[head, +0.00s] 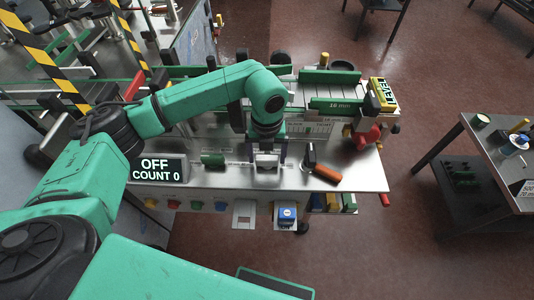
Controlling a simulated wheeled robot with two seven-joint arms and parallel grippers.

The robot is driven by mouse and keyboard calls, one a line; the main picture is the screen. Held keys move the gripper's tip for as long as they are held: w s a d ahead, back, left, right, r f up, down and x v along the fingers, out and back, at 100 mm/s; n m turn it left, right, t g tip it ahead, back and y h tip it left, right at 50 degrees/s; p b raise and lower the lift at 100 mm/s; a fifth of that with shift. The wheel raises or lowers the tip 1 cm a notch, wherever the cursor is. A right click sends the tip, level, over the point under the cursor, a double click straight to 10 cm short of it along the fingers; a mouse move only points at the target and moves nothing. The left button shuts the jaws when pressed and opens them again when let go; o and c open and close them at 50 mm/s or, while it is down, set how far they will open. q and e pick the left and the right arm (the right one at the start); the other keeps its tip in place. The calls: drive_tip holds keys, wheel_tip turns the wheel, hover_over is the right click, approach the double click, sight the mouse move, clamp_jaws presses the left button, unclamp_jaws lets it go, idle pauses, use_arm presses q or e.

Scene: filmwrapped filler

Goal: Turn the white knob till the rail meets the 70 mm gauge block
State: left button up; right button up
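My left gripper (267,164) points down over the front of the steel bench, and its dark fingers stand apart on either side of a small white piece (267,159). This is probably the white knob; the gripper partly hides it and contact cannot be made out. Behind it, green rails (330,76) run along the slatted filler bed, the front one (338,105) marked "10 mm". I cannot tell which thing is the 70 mm gauge block. My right gripper is not in view.
A black sign (157,170) reads "OFF COUNT 0". An orange-handled tool (326,173) lies right of the gripper. A red knob (366,138) and a yellow level box (383,94) are at the right end. A side table (500,165) stands apart, with open floor between.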

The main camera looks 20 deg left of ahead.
use_arm(q)
drive_tip(key=c, duration=0.9)
drive_tip(key=shift+w+f+m+b, duration=0.1)
drive_tip(key=shift+f+m+b, duration=0.05)
drive_tip(key=shift+m+b, duration=0.7)
drive_tip(key=m+b, duration=0.5)
drive_tip(key=b, duration=0.1)
drive_tip(key=shift+m+b, duration=0.25)
drive_tip(key=shift+b, duration=0.05)
drive_tip(key=shift+m+b, duration=0.85)
drive_tip(key=shift+m, duration=0.35)
drive_tip(key=shift+r+m+b, duration=0.25)
drive_tip(key=shift+m+b, duration=0.3)
drive_tip(key=shift+m, duration=0.35)
